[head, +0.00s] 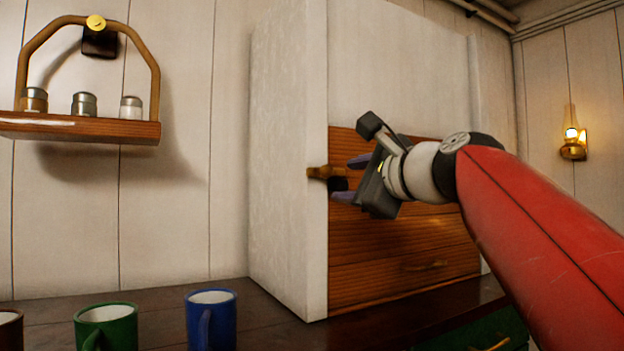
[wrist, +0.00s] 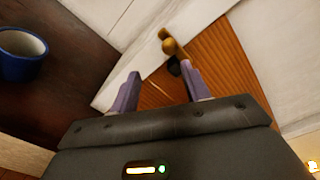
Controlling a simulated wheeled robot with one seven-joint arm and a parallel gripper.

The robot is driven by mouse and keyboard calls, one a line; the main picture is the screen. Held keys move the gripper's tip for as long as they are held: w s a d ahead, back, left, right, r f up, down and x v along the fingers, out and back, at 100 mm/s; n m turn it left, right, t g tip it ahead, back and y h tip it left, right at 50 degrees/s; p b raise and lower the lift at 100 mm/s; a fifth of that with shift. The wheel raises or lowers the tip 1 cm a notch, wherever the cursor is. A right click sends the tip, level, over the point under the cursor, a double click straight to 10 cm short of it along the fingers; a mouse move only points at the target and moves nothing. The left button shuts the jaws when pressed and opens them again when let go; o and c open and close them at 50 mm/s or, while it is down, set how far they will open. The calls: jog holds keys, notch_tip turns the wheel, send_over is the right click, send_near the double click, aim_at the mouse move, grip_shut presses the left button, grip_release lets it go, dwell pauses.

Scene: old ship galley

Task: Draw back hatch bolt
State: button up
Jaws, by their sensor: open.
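The hatch (head: 400,240) is a brown wooden panel set in a white cabinet. A brass bolt (head: 320,172) sits at the hatch's left edge, reaching over the white frame. It also shows in the wrist view (wrist: 174,46), with a dark piece beside it. My gripper (head: 355,178) is open, with its two purple fingers pointing left towards the bolt. In the wrist view, the fingers (wrist: 160,82) are apart with nothing between them; the bolt lies beyond the tips, nearer the right finger. I cannot tell whether that finger touches the dark piece.
A blue mug (head: 211,318) and a green mug (head: 106,326) stand on the dark counter (head: 262,318) at lower left. A hanging shelf (head: 90,130) with small jars is on the left wall. The white cabinet side (head: 287,150) stands beside the bolt. A lit lamp (head: 572,140) hangs at right.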

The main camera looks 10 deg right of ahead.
aim_at(330, 172)
jog(key=shift+w+r+m, duration=0.3)
jog(key=shift+w+r, duration=0.4)
jog(key=shift+r, duration=0.15)
jog(key=p+x, duration=0.1)
jog(key=x, duration=0.6)
jog(key=shift+a, duration=0.1)
